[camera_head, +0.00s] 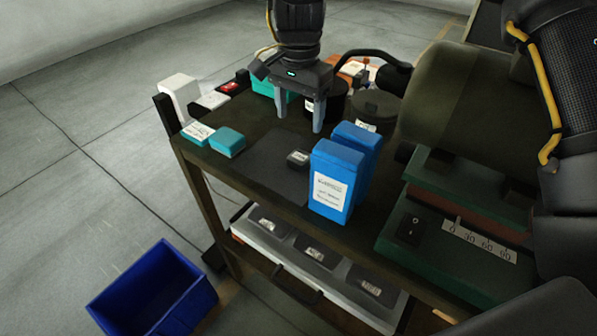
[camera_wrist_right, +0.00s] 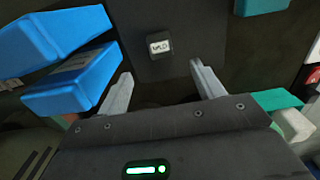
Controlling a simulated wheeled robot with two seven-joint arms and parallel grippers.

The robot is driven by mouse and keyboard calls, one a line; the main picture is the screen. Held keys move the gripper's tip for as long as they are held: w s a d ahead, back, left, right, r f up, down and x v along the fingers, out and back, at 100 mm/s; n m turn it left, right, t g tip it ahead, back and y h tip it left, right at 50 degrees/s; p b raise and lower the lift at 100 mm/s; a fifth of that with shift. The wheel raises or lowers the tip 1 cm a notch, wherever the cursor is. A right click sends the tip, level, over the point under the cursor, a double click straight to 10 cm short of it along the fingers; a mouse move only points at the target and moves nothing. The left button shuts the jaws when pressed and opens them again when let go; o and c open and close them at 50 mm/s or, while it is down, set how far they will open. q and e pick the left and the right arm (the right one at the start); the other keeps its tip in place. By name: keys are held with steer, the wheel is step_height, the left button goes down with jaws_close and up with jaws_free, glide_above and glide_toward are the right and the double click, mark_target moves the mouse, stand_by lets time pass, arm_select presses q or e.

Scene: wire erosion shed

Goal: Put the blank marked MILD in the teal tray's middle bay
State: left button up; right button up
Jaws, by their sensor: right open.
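A small dark blank (camera_head: 297,158) with a white label lies on the dark mat (camera_head: 262,165). In the right wrist view the blank (camera_wrist_right: 154,56) shows its label, MILD. My right gripper (camera_head: 299,122) points down over the bench, open and empty, above and behind the blank. In the right wrist view the fingers (camera_wrist_right: 162,76) stand apart, with the blank beyond them. A teal piece (camera_head: 264,87) is partly hidden behind my right gripper. I cannot tell whether it is the teal tray, and no middle bay can be made out. My left gripper is not in view.
Two tall blue boxes (camera_head: 333,184) stand close right of the blank. Teal blocks (camera_head: 228,143) lie at the left edge, dark round containers (camera_head: 376,105) behind. A green machine (camera_head: 450,240) fills the right. A white three-bay holder (camera_head: 335,295) is on the lower shelf; a blue bin (camera_head: 150,290) stands on the floor.

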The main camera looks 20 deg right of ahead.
glide_above(299, 157)
step_height(299, 157, down, 6)
steer(key=shift+w+r, duration=0.1)
steer(key=shift+w, duration=0.05)
steer(key=shift+f+p, duration=0.4)
step_height(299, 157, down, 4)
steer(key=shift+f+p, duration=0.25)
steer(key=shift+p, duration=0.3)
steer(key=shift+r, duration=0.1)
steer(key=c, duration=1.3)
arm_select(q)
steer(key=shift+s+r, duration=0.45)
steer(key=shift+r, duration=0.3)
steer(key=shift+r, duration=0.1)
